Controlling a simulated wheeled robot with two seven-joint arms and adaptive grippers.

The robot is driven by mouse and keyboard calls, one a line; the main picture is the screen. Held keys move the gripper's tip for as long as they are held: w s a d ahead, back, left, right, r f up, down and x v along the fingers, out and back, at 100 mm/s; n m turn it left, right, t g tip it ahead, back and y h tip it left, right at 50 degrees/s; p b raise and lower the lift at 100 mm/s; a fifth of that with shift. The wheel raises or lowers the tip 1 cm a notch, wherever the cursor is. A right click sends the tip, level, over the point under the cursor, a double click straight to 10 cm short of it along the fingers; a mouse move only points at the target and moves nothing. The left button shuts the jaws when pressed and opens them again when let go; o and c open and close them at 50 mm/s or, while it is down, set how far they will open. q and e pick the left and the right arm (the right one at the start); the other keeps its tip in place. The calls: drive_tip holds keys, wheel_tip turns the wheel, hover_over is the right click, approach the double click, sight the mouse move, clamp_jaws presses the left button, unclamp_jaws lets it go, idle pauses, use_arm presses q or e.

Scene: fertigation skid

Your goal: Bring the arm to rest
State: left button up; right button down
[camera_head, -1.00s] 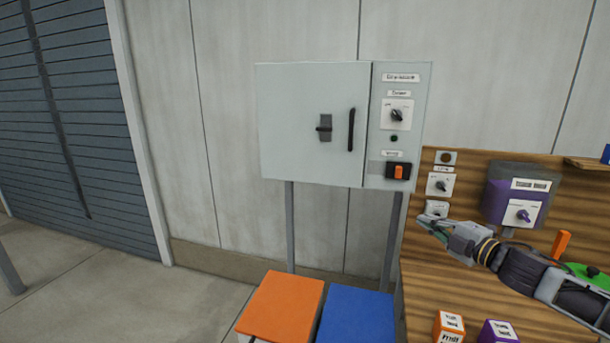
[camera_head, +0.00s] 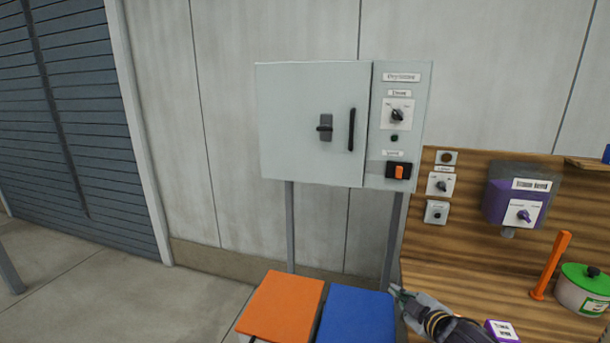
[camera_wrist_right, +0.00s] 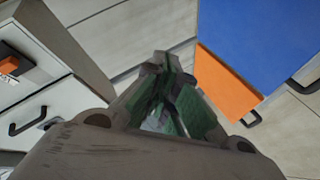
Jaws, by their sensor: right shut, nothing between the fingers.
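My right gripper (camera_head: 400,294) is low in the head view, coming in from the lower right. Its tip is beside the right edge of the blue-topped unit (camera_head: 356,316), and whether it touches cannot be told. In the right wrist view the gripper (camera_wrist_right: 160,62) points away with its fingers together and nothing held between them. My left gripper is not in either view.
A grey cabinet (camera_head: 290,130) on legs stands at the wall. An orange-topped unit (camera_head: 280,308) is left of the blue one. A wooden bench and back panel (camera_head: 470,235) carry a purple switch box (camera_head: 500,200), an orange lever (camera_head: 550,265) and a green-lidded pot (camera_head: 582,288).

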drive_tip(key=s+a+f+m+g+h, duration=0.15)
drive_tip(key=s+f+m+g, duration=0.5)
drive_tip(key=s, duration=0.65)
drive_tip(key=s+a+f+m+g+h, duration=0.15)
drive_tip(key=s+f+m+g, duration=0.25)
drive_tip(key=s+f, duration=0.95)
drive_tip(key=f, duration=1.4)
drive_tip(key=s+f, duration=0.2)
drive_tip(key=f, duration=1.3)
drive_tip(key=s+d+f+g, duration=0.1)
drive_tip(key=s+d+f, duration=0.1)
drive_tip(key=s+f, duration=0.7)
drive_tip(key=s+d+f+g, duration=0.1)
drive_tip(key=s+f, duration=0.9)
drive_tip(key=s, duration=0.3)
drive_tip(key=shift+s+d+f, duration=0.2)
drive_tip(key=shift+d+f, duration=0.1)
drive_tip(key=shift+d, duration=0.1)
